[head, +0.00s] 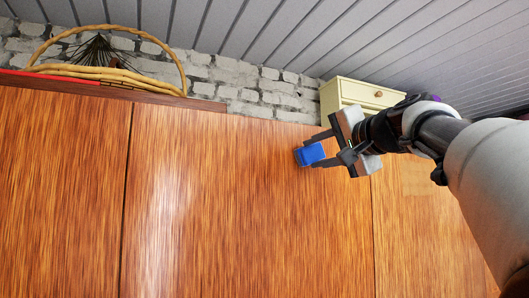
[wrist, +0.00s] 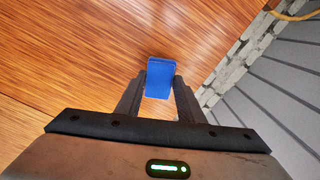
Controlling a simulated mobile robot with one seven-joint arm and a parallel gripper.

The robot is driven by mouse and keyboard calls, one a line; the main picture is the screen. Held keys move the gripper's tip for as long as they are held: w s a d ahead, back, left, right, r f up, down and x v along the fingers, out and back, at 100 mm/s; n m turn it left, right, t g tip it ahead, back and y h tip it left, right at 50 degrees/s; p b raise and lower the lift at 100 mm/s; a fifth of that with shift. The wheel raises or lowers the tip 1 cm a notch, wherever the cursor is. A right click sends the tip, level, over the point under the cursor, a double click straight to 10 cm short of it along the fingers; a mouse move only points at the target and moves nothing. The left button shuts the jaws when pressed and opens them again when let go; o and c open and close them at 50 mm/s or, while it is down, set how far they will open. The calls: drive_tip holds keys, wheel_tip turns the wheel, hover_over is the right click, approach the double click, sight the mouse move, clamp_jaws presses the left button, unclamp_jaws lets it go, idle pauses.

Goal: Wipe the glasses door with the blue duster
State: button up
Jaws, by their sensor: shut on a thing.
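The blue duster (head: 310,154) is a small blue block held between the fingers of my gripper (head: 327,147). It also shows in the wrist view (wrist: 159,78), between the two dark fingertips of my gripper (wrist: 160,92). The duster is at the upper right part of a wide wooden door panel (head: 215,200) with orange-brown grain. I cannot tell whether the duster touches the wood. The panel lies between a dark seam on its left and a thinner seam on its right. No label shows whether this panel is the glasses door.
Another wooden panel (head: 55,190) is at the left, and one more (head: 425,240) is at the right, partly behind my arm. On top of the unit are a wicker basket (head: 110,70) and a cream drawer box (head: 355,95). A white brick wall (head: 235,78) is behind.

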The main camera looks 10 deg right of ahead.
drive_tip(key=w+d+p, duration=0.2)
drive_tip(key=d+p, duration=0.1)
drive_tip(key=d, duration=0.6)
drive_tip(key=shift+w, duration=0.4)
idle(0.4)
drive_tip(key=b+v, duration=0.1)
drive_tip(key=v, duration=0.5)
drive_tip(key=shift+b, duration=0.35)
drive_tip(key=shift+v, duration=1.5)
